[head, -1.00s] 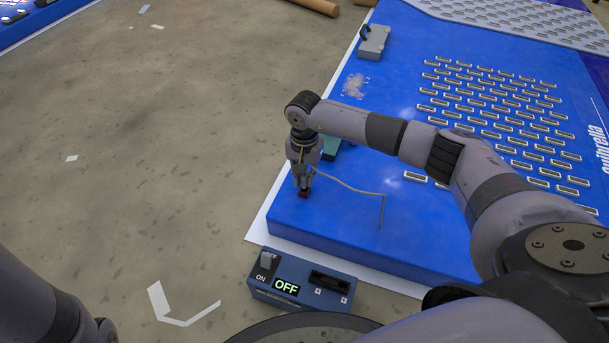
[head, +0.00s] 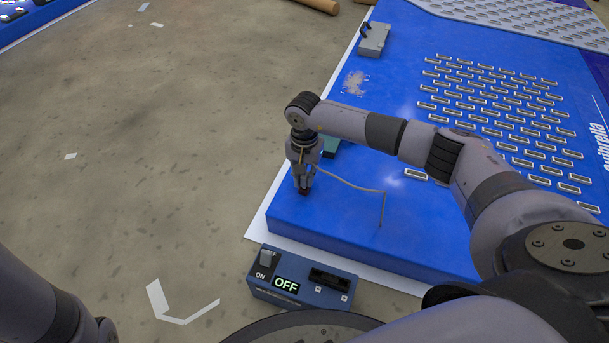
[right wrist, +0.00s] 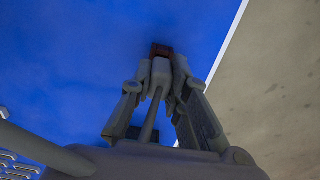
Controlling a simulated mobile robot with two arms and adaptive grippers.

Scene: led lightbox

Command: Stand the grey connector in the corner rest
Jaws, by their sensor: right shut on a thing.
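My right gripper (head: 304,188) is over the near left corner of the blue panel (head: 330,223), pointing down. In the right wrist view its fingers are shut on the grey connector (right wrist: 161,73), whose grey cable (right wrist: 150,122) runs back between them. The cable (head: 350,187) also shows in the head view, bending down to the panel. A small dark red piece (right wrist: 162,50) is at the connector's far end. I cannot tell whether it is part of the connector or of the corner rest. The corner rest is not clearly seen. My left gripper is out of view.
A blue switch box (head: 262,291) reading OFF stands before the panel. A teal piece (head: 331,147) is partly hidden behind my right gripper. A grey box (head: 373,41) lies farther back on the panel. Rows of small modules fill its right side. The floor at left is mostly clear.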

